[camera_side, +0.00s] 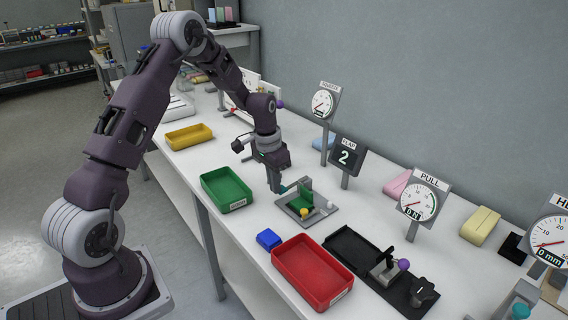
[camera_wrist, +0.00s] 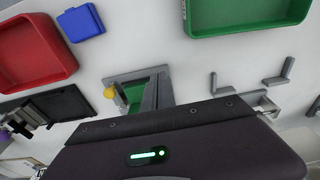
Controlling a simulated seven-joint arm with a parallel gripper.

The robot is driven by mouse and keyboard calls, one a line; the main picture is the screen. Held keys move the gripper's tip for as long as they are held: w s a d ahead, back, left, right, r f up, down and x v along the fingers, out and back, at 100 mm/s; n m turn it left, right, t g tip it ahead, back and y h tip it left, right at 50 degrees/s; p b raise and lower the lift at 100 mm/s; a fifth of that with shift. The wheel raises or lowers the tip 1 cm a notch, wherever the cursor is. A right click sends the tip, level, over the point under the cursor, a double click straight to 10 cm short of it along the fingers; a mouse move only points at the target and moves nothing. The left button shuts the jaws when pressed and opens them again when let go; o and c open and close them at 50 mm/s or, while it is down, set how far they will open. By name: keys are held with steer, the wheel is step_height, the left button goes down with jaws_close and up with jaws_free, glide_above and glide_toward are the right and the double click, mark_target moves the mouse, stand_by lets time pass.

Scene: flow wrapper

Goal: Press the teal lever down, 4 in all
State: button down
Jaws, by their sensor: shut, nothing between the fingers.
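A small teal piece, which looks like the teal lever (camera_side: 288,187), shows at the left edge of a grey fixture plate (camera_side: 322,213) in the side view. The fixture carries a green flap (camera_side: 303,200), a yellow ball (camera_side: 304,213) and a white ball. My gripper (camera_side: 275,188) is shut and empty, pointing down right beside the teal piece; I cannot tell whether they touch. In the wrist view the green flap (camera_wrist: 133,92) and yellow ball (camera_wrist: 109,93) show, but my gripper's body hides its fingertips and the teal piece. The flap counter sign (camera_side: 345,157) reads 2.
A green tray (camera_side: 205,188) is left of the fixture. A blue box (camera_side: 268,239) and red tray (camera_side: 279,263) are nearer the front. A black base with a purple-knobbed lever (camera_side: 403,264) is at right. Dial gauges, including PULL (camera_side: 418,200), stand behind.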

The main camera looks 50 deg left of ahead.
steer(key=shift+r, duration=0.9)
steer(key=s+r, duration=0.4)
steer(key=r, duration=0.9)
steer(key=shift+f, duration=0.1)
stand_by(1.0)
steer(key=w+r, duration=0.4)
steer(key=w, duration=0.3)
steer(key=shift+w+r, duration=0.25)
